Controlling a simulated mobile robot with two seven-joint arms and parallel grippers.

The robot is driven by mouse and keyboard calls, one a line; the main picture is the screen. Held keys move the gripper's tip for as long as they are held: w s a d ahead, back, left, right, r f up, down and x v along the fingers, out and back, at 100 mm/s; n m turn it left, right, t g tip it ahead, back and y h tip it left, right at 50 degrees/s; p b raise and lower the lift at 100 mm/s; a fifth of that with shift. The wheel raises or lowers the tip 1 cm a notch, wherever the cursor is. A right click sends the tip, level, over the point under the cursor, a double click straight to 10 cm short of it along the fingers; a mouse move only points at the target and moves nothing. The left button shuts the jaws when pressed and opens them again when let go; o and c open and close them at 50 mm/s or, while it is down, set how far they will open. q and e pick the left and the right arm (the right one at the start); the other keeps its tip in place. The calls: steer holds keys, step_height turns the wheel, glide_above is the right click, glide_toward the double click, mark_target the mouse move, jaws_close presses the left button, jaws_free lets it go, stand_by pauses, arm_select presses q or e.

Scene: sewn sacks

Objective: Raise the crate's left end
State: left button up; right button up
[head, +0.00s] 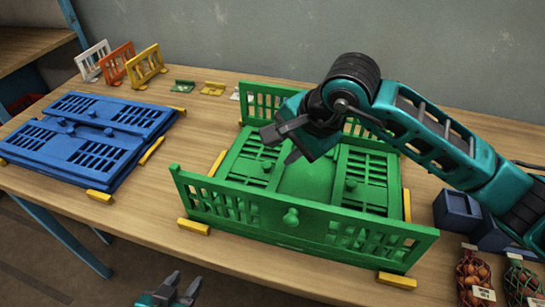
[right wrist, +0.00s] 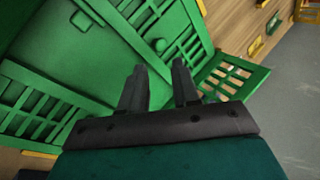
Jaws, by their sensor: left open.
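The green crate (head: 300,228) stands on the table with its near and far long walls upright. Its left end (head: 240,168) lies folded flat inside, with a small knob (head: 267,166) on it. The right end (head: 365,182) also lies flat, and a smooth green panel (head: 308,178) shows between them. My right gripper (head: 281,146) is open and empty above the left end, pointing left. In the right wrist view its fingers (right wrist: 158,86) are apart, with green slatted panels and knobs beyond them. My left gripper (head: 181,284) is open and empty at the bottom edge, before the table.
A folded blue crate (head: 75,147) lies at left. White, orange (head: 117,62) and yellow panels stand at the back left. Yellow blocks (head: 194,227) sit around the crates. Dark blue bins (head: 457,210) and net sacks (head: 474,279) are at right.

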mark_target(268, 164)
steer(key=x, duration=0.7)
steer(key=shift+f, duration=0.15)
steer(key=shift+c, duration=0.4)
jaws_close()
